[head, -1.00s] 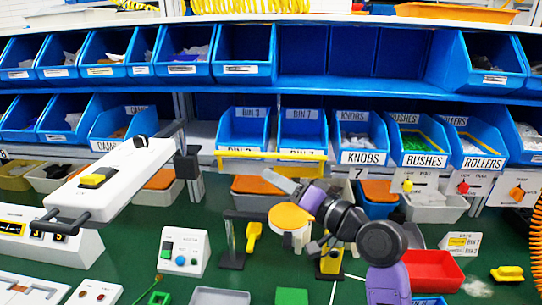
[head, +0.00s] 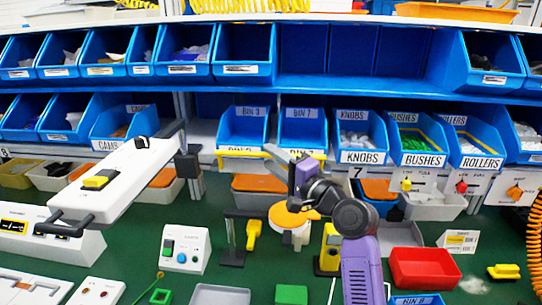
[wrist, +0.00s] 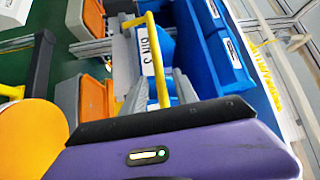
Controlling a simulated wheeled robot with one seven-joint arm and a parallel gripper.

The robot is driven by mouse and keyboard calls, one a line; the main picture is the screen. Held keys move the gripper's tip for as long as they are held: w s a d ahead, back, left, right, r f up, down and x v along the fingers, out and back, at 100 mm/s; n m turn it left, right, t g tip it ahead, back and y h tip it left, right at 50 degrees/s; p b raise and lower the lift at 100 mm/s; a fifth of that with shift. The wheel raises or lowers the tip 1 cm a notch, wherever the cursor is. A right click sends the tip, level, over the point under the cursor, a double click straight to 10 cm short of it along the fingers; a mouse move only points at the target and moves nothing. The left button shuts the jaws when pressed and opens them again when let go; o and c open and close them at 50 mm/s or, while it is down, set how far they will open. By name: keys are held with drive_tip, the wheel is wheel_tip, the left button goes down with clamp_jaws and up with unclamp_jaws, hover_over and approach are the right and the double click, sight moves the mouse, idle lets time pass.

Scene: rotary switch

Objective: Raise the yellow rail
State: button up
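The yellow rail (head: 235,153) runs sideways across the front of the two middle lower bins, partly over their lower labels. It also shows in the wrist view (wrist: 156,58) as a bent yellow bar beside a bin label, its near end passing behind my purple gripper housing. My gripper (head: 276,153) is at the rail's middle in the head view and overlaps it. I cannot tell whether it touches the rail.
Blue bins marked BIN 3 (head: 243,124) and BIN 7 (head: 303,126) stand behind the rail. An orange round disc (head: 292,217) on a post is below my gripper. A white hinged arm (head: 118,180) juts out at left. A red tray (head: 425,268) lies at right.

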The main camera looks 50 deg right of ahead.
drive_tip(key=shift+w, duration=0.45)
clamp_jaws()
drive_tip(key=shift+r, duration=0.15)
